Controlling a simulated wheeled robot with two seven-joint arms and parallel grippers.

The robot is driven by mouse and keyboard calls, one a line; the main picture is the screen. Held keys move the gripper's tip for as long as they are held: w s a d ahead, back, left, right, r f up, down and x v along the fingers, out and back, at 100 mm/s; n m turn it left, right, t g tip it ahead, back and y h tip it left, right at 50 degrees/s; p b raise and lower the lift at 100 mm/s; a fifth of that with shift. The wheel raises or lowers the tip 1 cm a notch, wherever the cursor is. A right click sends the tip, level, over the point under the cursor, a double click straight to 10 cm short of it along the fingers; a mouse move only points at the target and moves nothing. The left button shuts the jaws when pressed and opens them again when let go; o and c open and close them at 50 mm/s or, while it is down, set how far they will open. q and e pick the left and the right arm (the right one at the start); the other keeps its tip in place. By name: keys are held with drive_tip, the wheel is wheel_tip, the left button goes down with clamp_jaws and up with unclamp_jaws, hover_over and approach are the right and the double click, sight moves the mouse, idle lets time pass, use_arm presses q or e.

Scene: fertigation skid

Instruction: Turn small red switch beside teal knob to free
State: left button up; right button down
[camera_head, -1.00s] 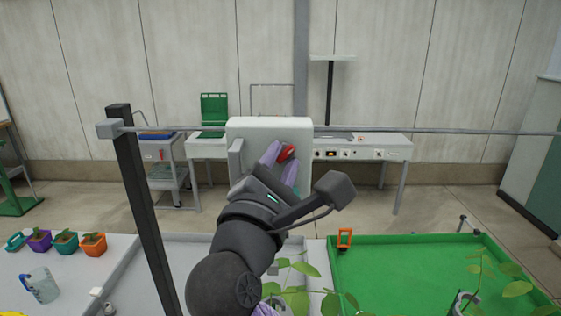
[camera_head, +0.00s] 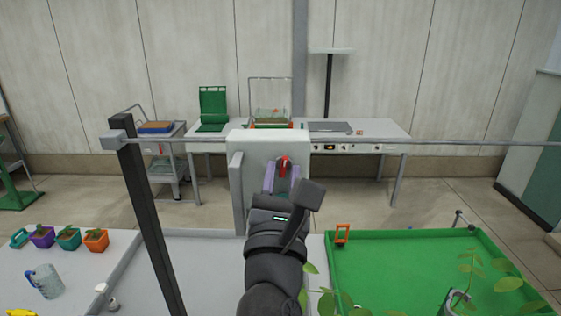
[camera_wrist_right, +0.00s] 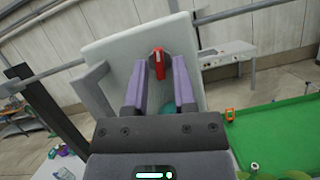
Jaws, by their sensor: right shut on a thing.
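The small red switch (camera_head: 283,166) is on the front of a pale grey box (camera_head: 240,143), its handle near vertical in the head view. It also shows in the right wrist view (camera_wrist_right: 158,66), between the fingertips. My left gripper is not in view.
A grey rail (camera_head: 400,140) runs across behind the box, with a dark post (camera_head: 150,220) at left. A green tray (camera_head: 400,265) with plants lies at right. Potted seedlings (camera_head: 67,238) and a jug (camera_head: 45,281) stand at left. A bench (camera_head: 390,128) is at the back.

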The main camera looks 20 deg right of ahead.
drive_tip(key=n+y+p, duration=0.1)
drive_tip(key=n+p, duration=0.1)
drive_tip(key=n, duration=0.1)
drive_tip(key=n+y+p, duration=0.2)
drive_tip(key=n+p, duration=0.1)
drive_tip(key=n+t+y+p, duration=0.1)
drive_tip(key=n+p, duration=0.1)
drive_tip(key=n, duration=0.1)
drive_tip(key=shift+d+r+y, duration=0.25)
drive_tip(key=shift+r+y, duration=0.05)
drive_tip(key=shift+y, duration=0.1)
drive_tip(key=n+y+p, duration=0.1)
drive_tip(key=n, duration=0.2)
drive_tip(key=shift+s+f+n+y, duration=0.1)
drive_tip(key=shift+n+y, duration=0.2)
drive_tip(key=shift+d+n+g+y+p, duration=0.15)
drive_tip(key=shift+n+g+y+p, duration=0.35)
drive_tip(key=shift+n, duration=1)
drive_tip(key=shift+y, duration=0.3)
drive_tip(key=c, duration=0.7)
unclamp_jaws()
